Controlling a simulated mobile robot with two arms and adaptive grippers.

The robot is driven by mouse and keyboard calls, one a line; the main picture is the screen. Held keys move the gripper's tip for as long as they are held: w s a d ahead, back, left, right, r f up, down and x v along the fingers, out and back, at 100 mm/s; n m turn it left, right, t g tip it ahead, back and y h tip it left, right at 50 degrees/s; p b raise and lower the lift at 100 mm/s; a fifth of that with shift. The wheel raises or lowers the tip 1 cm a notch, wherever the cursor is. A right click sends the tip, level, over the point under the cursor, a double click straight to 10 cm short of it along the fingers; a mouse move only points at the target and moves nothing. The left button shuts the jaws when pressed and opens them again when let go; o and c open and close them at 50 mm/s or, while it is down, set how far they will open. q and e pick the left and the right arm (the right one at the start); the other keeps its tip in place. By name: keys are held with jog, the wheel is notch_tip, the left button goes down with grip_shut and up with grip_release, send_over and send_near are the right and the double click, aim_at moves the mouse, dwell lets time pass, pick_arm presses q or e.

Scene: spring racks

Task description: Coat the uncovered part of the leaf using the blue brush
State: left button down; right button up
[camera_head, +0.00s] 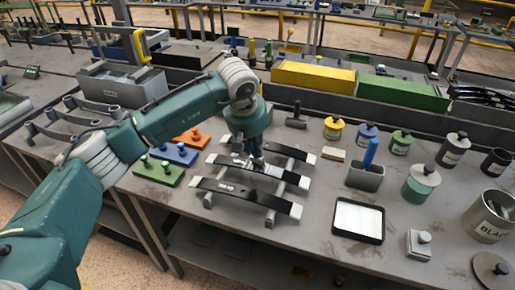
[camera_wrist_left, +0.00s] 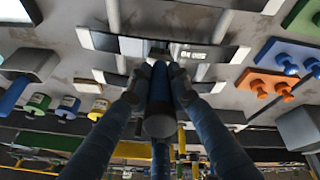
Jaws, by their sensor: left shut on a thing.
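My left gripper (camera_head: 254,160) is over the rack in the middle of the bench. In the left wrist view it (camera_wrist_left: 158,85) is shut on the blue brush (camera_wrist_left: 159,100), whose blue handle with a dark end points at the camera. Dark leaf springs with pale ends lie across the rack; the front leaf (camera_head: 270,201) carries a white label. My right gripper is out of view.
A grey cup (camera_head: 364,177) with a blue handle in it and a white-filled tray (camera_head: 358,220) stand right of the rack. Paint tins (camera_head: 334,129) and pots stand farther right. Green, blue and orange peg plates (camera_head: 158,173) lie at the left.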

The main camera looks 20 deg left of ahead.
pick_arm(q)
jog(key=shift+r+p, duration=1.4)
jog(key=shift+r, duration=1.55)
jog(key=shift+r+p, duration=0.65)
jog(key=shift+r, duration=0.9)
jog(key=shift+f, duration=0.15)
jog(key=shift+f+b, duration=2.9)
jog(key=shift+f, duration=0.65)
jog(key=shift+f+b, duration=0.65)
jog(key=shift+f, duration=0.15)
